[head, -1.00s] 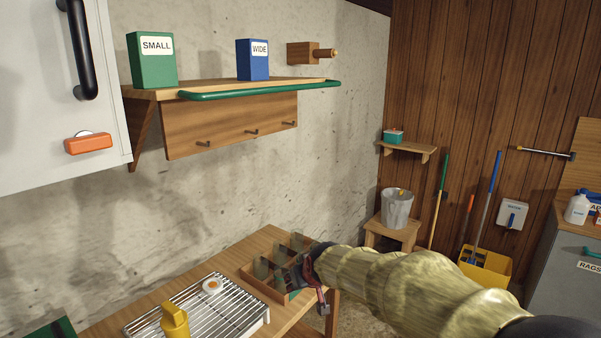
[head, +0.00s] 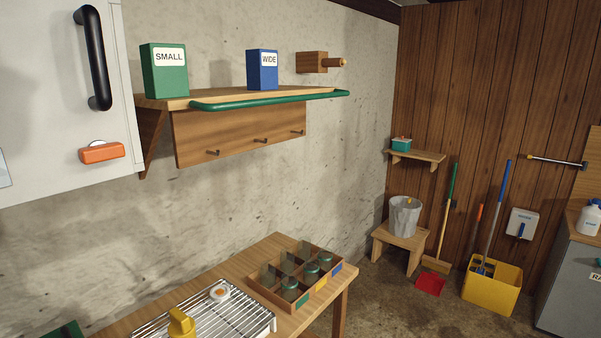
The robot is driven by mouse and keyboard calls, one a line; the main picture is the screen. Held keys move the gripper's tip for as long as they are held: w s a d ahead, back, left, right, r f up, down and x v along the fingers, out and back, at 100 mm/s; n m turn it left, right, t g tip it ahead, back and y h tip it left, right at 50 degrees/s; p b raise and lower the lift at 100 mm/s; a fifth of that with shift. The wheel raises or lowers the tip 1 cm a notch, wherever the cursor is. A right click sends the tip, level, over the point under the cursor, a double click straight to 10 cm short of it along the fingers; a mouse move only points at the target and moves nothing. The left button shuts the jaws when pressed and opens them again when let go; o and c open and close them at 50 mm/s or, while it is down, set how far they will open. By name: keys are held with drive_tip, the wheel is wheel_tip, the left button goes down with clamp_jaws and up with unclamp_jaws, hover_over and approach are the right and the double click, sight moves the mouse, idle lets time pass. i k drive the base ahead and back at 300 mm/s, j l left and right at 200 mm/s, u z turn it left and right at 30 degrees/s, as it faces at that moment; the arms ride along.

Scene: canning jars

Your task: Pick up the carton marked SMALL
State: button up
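The green carton marked SMALL (head: 165,71) stands upright near the left end of the wooden wall shelf (head: 181,99). Its white label faces me. A blue carton marked WIDE (head: 262,70) stands upright to its right on the same shelf, with a gap between them. My gripper is not in view.
A green rail (head: 270,101) runs along the shelf's front edge. A white cabinet (head: 48,130) with a black handle (head: 93,58) stands close on the left. Below, the wooden table (head: 215,275) holds a divided jar crate (head: 263,299) and a wire rack (head: 240,322).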

sight(164, 66)
drive_tip(key=i+u, duration=0.1)
drive_tip(key=u, duration=0.6)
